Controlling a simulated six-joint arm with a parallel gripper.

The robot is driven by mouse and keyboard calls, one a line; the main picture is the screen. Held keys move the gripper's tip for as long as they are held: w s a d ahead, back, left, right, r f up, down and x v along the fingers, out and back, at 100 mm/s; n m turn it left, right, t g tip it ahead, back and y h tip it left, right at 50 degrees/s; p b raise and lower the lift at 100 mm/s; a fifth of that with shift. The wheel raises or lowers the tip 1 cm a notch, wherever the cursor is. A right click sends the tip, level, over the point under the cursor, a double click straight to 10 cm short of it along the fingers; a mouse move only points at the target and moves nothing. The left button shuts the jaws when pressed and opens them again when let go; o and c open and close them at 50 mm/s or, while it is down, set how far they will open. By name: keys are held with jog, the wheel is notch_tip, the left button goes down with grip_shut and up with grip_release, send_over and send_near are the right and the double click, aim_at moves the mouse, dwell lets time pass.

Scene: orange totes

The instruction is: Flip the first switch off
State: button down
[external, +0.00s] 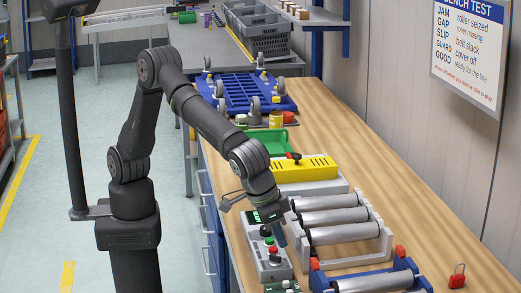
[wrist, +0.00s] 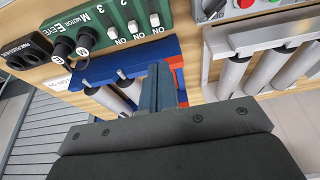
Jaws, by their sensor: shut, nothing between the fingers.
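A green motor panel (wrist: 120,22) with a row of white switches marked ON lies at the top of the wrist view. Numerals 2 and 3 are readable beside the switches. In the external view only part of a green box (external: 281,288) shows at the bottom edge. My gripper (wrist: 163,80) is shut and empty, its narrow blue-grey fingers pointing toward the panel side. In the external view my gripper (external: 281,240) is beside a grey control box (external: 268,262). It appears apart from the switches; how the first switch is set is hard to tell.
A blue roller frame (external: 370,278) and a grey roller frame (external: 340,232) stand close on the right. A yellow box (external: 305,168) and a green tray (external: 266,142) lie farther back. A red padlock (external: 457,277) sits at the right, with clear bench around it.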

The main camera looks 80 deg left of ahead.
aim_at(285, 281)
notch_tip(285, 281, down, 2)
jog(key=shift+f, duration=0.1)
jog(key=x, duration=1)
dwell(0.4)
jog(key=shift+s, duration=1.1)
jog(key=v, duration=1)
jog(key=shift+w, duration=0.15)
